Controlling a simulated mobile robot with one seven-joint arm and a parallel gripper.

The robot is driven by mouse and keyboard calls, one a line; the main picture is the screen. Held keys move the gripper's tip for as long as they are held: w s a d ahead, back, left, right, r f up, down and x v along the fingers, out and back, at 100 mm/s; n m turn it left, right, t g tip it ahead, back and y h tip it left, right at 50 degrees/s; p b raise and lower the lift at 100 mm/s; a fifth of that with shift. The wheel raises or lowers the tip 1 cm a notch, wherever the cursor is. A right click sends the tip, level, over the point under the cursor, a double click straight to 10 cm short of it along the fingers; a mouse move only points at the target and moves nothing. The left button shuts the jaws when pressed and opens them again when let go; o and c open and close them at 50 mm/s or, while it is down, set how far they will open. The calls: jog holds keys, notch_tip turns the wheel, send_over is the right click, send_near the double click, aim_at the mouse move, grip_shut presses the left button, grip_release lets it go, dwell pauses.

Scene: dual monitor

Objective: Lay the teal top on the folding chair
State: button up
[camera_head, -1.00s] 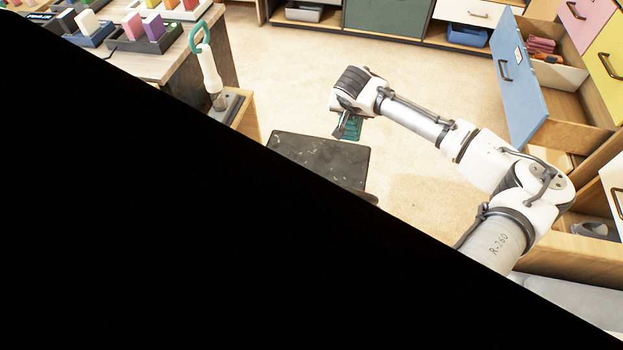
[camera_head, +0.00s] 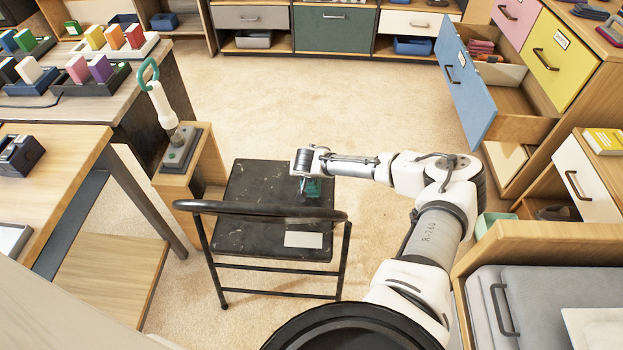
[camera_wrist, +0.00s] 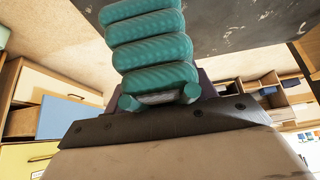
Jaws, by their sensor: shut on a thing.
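The teal top (camera_head: 314,188) is a small folded bundle held at the end of my arm. In the wrist view the teal top (camera_wrist: 150,45) shows as thick ribbed rolls filling the upper middle. My gripper (camera_head: 303,184) is shut on it, pointing down; in the wrist view it lies at the near end of the rolls. The folding chair (camera_head: 255,192) has a worn black seat and a black tube frame, with its backrest toward me. The gripper and top appear over the right part of the seat. I cannot tell whether the top touches the seat.
A pale flat card (camera_head: 303,240) lies on the seat near the backrest. A wooden stand with a white-handled tool (camera_head: 166,110) is left of the chair. An open blue drawer (camera_head: 465,85) juts out at the right. The carpet beyond the chair is clear.

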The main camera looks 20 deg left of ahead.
aim_at(310, 183)
jog(key=shift+f, duration=1.75)
jog(key=shift+f, duration=0.2)
jog(key=o, duration=1.1)
jog(key=shift+c, duration=0.2)
jog(key=shift+r, duration=0.25)
jog(key=v, duration=1.2)
